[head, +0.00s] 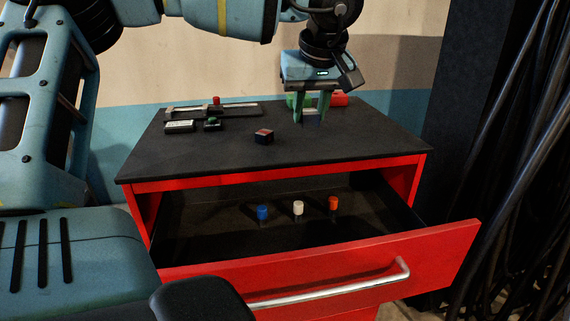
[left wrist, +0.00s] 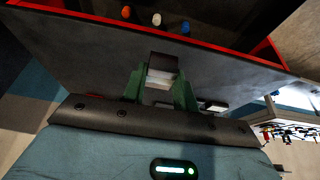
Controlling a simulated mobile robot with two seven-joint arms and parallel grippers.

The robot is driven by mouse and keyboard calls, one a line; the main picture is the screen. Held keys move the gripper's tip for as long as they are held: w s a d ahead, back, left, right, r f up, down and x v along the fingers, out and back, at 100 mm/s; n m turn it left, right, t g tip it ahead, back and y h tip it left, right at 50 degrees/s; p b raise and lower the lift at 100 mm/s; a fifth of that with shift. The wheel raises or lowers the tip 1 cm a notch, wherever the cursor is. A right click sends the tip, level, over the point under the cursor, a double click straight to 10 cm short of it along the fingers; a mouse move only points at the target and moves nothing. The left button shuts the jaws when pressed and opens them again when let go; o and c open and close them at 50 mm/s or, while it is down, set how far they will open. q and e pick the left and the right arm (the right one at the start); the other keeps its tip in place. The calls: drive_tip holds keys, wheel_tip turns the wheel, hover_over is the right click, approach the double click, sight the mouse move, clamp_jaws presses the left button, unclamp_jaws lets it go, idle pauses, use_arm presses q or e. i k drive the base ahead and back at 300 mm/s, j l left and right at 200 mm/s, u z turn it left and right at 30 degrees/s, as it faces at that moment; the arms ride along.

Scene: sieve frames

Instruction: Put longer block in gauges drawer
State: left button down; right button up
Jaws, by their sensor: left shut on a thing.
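My left gripper (head: 311,112) points down over the far right part of the black cabinet top. Its green fingers are shut on a dark block (head: 312,117). In the left wrist view the dark block (left wrist: 163,63) sits between the fingertips with a pale lower face; its full length is hard to tell. A small dark cube with a reddish top (head: 264,136) stands apart near the middle of the top. The open red drawer (head: 370,262) is below, toward me. It also shows in the left wrist view (left wrist: 220,32). My right gripper is out of view.
Three pegs, blue (head: 262,213), white (head: 298,208) and orange (head: 333,204), stand in the drawer. A slide-like tool (head: 240,111) and small labelled pieces (head: 180,126) lie at the back left. A red item (head: 339,99) is behind my gripper. Cables hang at right.

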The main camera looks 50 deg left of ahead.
sight(254, 242)
drive_tip(key=k+l, duration=0.7)
drive_tip(key=l, duration=0.15)
